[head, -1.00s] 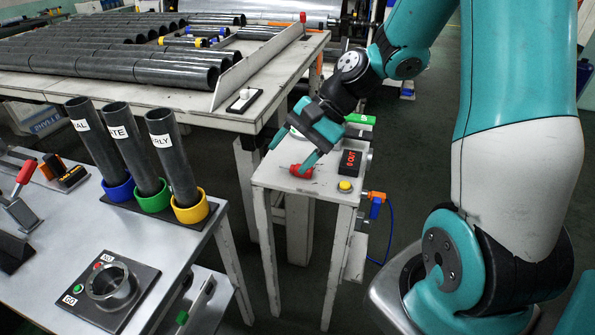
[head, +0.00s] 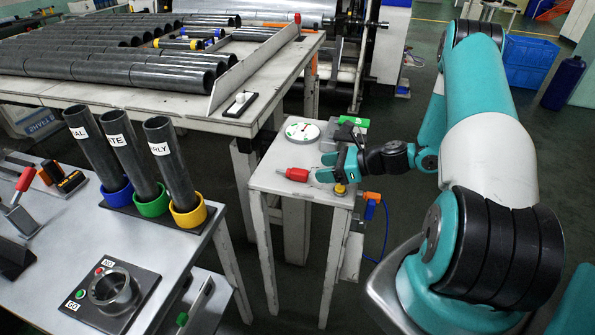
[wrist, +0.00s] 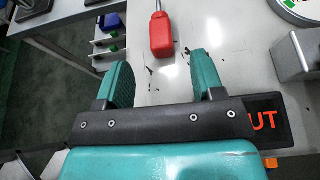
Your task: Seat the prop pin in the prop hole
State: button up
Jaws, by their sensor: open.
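A red-handled piece with a thin metal shaft lies on the small white stand (head: 270,183); it may be the prop pin (head: 293,174). In the wrist view the red handle (wrist: 162,36) lies ahead of my fingertips, roughly centred between them, with its shaft pointing away. My gripper (head: 324,168) is open and level, low over the stand, just right of the handle. In the wrist view my gripper (wrist: 166,65) shows both teal fingers apart with nothing between them. I cannot make out the prop hole for certain.
The stand also carries a round dial (head: 302,131), a green-topped block (head: 354,121) and a yellow button (head: 340,189). A display (wrist: 264,122) sits close by my gripper's right side. A table of dark tubes (head: 120,69) stands behind; a bench with three upright tubes is left.

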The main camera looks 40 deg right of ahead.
aim_at(301, 171)
jog(key=p+x, duration=0.1)
jog(key=x, duration=0.7)
jog(key=shift+p, duration=0.4)
jog(key=shift+c, duration=0.3)
jog(key=c, duration=0.9)
